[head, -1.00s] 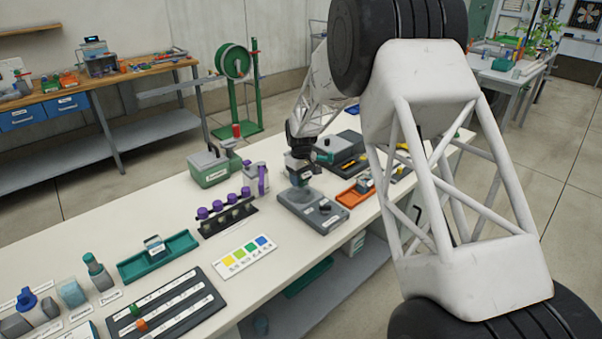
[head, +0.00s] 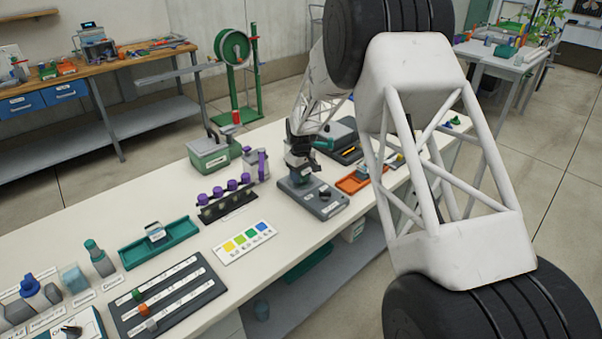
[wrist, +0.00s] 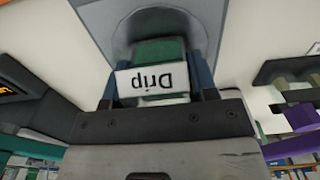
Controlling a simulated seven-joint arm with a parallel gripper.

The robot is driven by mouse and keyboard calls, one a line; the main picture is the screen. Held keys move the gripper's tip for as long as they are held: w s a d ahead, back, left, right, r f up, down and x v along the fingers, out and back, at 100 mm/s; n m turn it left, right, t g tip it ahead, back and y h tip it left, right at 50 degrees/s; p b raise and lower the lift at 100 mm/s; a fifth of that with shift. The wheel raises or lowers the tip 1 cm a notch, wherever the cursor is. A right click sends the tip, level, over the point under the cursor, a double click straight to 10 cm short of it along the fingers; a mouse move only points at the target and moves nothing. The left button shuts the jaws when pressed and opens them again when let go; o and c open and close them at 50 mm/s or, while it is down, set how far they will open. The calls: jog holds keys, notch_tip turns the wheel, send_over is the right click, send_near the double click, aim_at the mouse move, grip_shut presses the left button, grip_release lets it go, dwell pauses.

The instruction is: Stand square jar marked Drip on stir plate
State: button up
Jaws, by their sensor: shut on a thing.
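The square jar marked Drip (wrist: 160,50) has a green body and a white label, which reads upside down in the wrist view. My gripper (wrist: 157,78) is shut on it, with a dark blue finger on each side. In the head view my gripper (head: 300,165) points down over the left part of the grey stir plate (head: 326,206). The stir plate's round disc also shows behind the jar in the wrist view (wrist: 121,40). The jar appears upright at the disc; I cannot tell whether its base touches. The jar's lower part is mostly hidden.
A purple-capped vial rack (head: 228,206) and a color card (head: 244,242) are left of the stir plate. An orange tray (head: 352,185) is close on its right. A green box (head: 208,153) stands behind. Bare white bench lies around the plate's front.

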jog(key=o, duration=1)
jog(key=shift+o, duration=0.2)
jog(key=shift+r, duration=0.15)
notch_tip(320, 180, up, 9)
dwell(0.7)
dwell(0.4)
